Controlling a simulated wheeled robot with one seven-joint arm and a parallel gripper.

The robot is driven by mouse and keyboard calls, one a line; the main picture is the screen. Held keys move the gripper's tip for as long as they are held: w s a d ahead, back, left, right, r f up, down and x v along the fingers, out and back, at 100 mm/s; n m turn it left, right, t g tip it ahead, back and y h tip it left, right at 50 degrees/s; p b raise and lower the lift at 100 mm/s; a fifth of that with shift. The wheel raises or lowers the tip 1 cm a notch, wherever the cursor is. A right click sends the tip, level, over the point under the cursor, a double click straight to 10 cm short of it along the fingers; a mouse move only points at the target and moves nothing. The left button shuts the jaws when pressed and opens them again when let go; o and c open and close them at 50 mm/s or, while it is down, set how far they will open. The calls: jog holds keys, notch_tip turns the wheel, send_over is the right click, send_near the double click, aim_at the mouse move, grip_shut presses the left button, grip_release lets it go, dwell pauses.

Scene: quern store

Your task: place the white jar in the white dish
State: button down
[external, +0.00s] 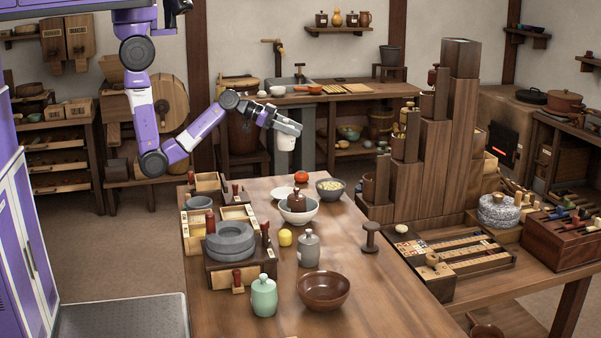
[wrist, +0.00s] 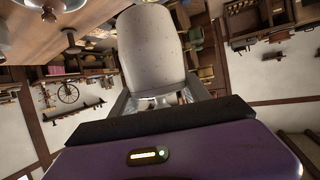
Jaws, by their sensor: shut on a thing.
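My gripper (external: 287,127) is shut on the white jar (external: 284,142) and holds it in the air above the far end of the table. In the wrist view the white jar (wrist: 155,45) fills the upper middle, close to the camera, and hides part of the fingers. A shallow white dish (external: 282,192) sits on the table below the jar. A deeper white bowl (external: 298,216) stands just in front of the dish, with a brown stoppered jar (external: 296,200) in it, and partly covers the dish.
A grey speckled bowl (external: 331,189), a red tomato (external: 301,177) and a yellow fruit (external: 285,238) are near the dish. A grey jar (external: 308,250), green jar (external: 264,296) and brown bowl (external: 323,290) stand nearer. A quern (external: 230,240) and wooden boxes line the left edge.

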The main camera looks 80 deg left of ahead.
jog(key=shift+s+r, duration=0.25)
jog(key=shift+r, duration=0.35)
notch_tip(320, 180, down, 20)
jog(key=shift+d+r+b, duration=0.1)
jog(key=shift+r+b, duration=0.1)
jog(key=shift+b, duration=0.4)
jog(key=shift+f, duration=0.2)
jog(key=c, duration=0.5)
grip_release()
jog(key=shift+r, duration=0.1)
jog(key=shift+r, duration=0.1)
jog(key=b+v, duration=0.1)
jog(key=v, duration=1.1)
